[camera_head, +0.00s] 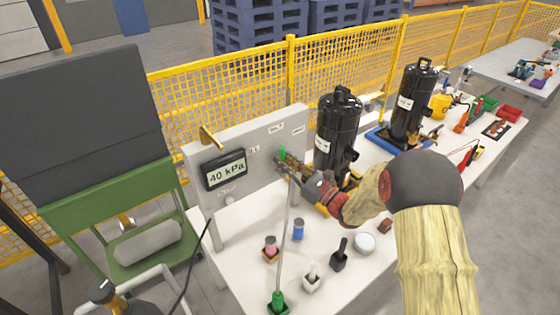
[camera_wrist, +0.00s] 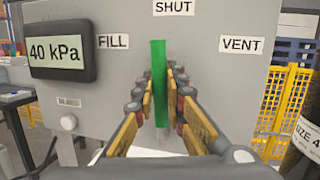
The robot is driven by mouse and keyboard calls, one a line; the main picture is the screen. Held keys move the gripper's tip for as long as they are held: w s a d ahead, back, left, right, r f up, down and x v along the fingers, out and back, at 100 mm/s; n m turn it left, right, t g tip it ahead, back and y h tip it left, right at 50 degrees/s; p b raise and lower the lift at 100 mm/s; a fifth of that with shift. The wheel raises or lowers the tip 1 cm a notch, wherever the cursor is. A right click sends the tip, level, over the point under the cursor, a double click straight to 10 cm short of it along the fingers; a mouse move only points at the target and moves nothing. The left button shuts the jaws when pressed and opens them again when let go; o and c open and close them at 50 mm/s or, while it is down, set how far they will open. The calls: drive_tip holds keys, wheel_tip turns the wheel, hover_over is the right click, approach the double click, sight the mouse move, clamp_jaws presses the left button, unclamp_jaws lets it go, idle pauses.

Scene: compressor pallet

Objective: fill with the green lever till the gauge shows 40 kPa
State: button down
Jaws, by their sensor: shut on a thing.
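The gauge (camera_head: 225,170) on the grey panel (camera_head: 218,143) reads 40 kPa. It also reads 40 kPa in the wrist view (camera_wrist: 57,50). The green lever (camera_wrist: 158,82) stands upright in the wrist view, its top just below and slightly left of the SHUT label (camera_wrist: 173,7). The FILL label (camera_wrist: 112,41) is to its left and the VENT label (camera_wrist: 241,45) to its right. My gripper (camera_head: 284,161) is at the panel, its fingers closed on both sides of the lever.
Two black compressors (camera_head: 339,128) (camera_head: 411,105) stand right of the panel. A yellow fence (camera_head: 240,92) runs behind.

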drive_tip(key=shift+w+d+m, duration=0.15)
drive_tip(key=shift+d+m, duration=0.05)
drive_tip(key=shift+m, duration=0.3)
drive_tip(key=shift+f, duration=0.1)
drive_tip(key=c, duration=1.8)
unclamp_jaws()
drive_tip(key=v, duration=1.2)
drive_tip(key=shift+f, duration=0.1)
